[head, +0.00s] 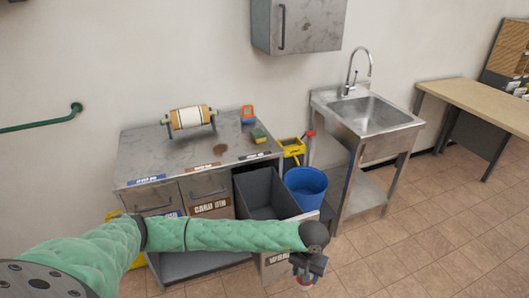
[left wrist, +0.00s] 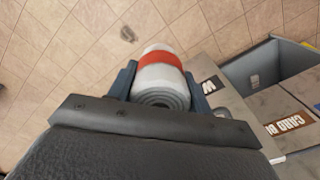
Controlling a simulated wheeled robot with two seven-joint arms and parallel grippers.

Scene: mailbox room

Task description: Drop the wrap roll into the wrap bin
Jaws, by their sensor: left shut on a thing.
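The wrap roll (left wrist: 160,72), white with a red band, is held between the jaws of my left gripper (left wrist: 160,88) in the left wrist view. Tiled floor shows beyond it. In the head view my left gripper (head: 306,274) points down in front of the cabinet, at the right of the labelled bin front, and only a little of the roll shows. The wrap bin (head: 258,183) is a dark grey open bin pulled out of the cabinet; my arm crosses its partly hidden label. The bin (left wrist: 268,68) also shows at right in the left wrist view. My right gripper is out of view.
The metal cabinet (head: 135,172) carries a roller stand (head: 190,118) and small items. A card bin drawer (head: 208,190) is left of the open bin. A blue bucket (head: 306,190) and a sink (head: 370,115) stand to the right. The floor in front is clear.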

